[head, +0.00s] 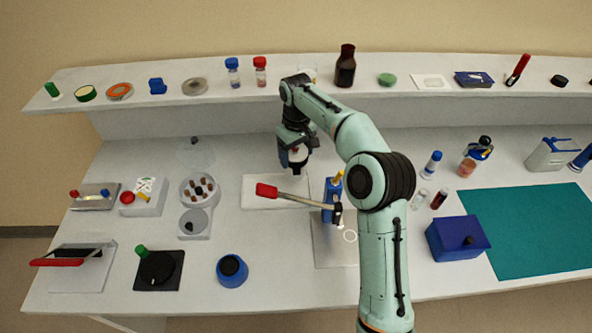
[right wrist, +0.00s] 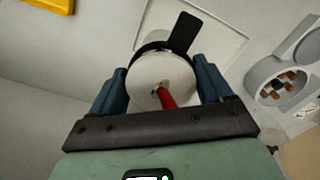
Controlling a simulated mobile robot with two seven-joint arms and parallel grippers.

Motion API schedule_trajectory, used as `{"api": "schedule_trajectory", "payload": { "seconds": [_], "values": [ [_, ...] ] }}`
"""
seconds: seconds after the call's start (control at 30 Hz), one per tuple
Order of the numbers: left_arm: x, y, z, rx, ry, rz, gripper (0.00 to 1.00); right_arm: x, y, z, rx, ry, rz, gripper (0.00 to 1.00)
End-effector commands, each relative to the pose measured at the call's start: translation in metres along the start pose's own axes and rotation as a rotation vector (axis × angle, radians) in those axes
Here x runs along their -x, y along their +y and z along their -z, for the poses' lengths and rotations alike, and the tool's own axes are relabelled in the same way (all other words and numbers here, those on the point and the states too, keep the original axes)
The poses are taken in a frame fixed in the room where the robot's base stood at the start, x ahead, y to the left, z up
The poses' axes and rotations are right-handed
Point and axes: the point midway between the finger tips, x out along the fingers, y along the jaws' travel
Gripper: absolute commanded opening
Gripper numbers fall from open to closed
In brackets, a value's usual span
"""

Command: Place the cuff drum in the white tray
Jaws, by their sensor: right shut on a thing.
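My right gripper (head: 295,158) is shut on the cuff drum, low over the back of the white tray (head: 254,203). In the right wrist view the cuff drum (right wrist: 148,72) is a pale round face with a black band, a black tab and a red peg near its middle. The blue fingers of my right gripper (right wrist: 162,88) clasp it from both sides. The tray's raised rim (right wrist: 226,30) shows behind it. In the head view the gripper mostly hides the drum, and I cannot tell whether it touches the tray. My left gripper is not in view.
A grey holder with brown pieces (head: 199,207) stands left of the tray. A raised shelf (head: 210,96) with small items runs behind.

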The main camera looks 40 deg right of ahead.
Motion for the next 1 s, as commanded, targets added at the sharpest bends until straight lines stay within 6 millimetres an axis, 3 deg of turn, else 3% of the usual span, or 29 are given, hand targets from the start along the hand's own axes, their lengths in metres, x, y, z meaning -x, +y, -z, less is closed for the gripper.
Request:
{"api": "schedule_trajectory", "payload": {
  "seconds": [0.17,0.47,0.93,0.97,1.0],
  "values": [
    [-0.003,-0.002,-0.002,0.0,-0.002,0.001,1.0,-0.013,0.0,0.001,0.001,0.002,0.001,0.26],
    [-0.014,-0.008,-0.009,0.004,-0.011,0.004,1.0,-0.06,0.0,0.001,0.001,0.001,0.0,0.26],
    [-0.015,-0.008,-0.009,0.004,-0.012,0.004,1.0,-0.067,-0.001,0.001,0.001,0.003,0.0,0.26],
    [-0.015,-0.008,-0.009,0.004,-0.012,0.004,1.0,-0.067,-0.001,0.001,0.001,0.002,0.0,0.85],
    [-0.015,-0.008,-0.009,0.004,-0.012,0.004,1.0,-0.067,-0.001,0.001,0.001,0.003,0.0,0.98]
  ]
}}
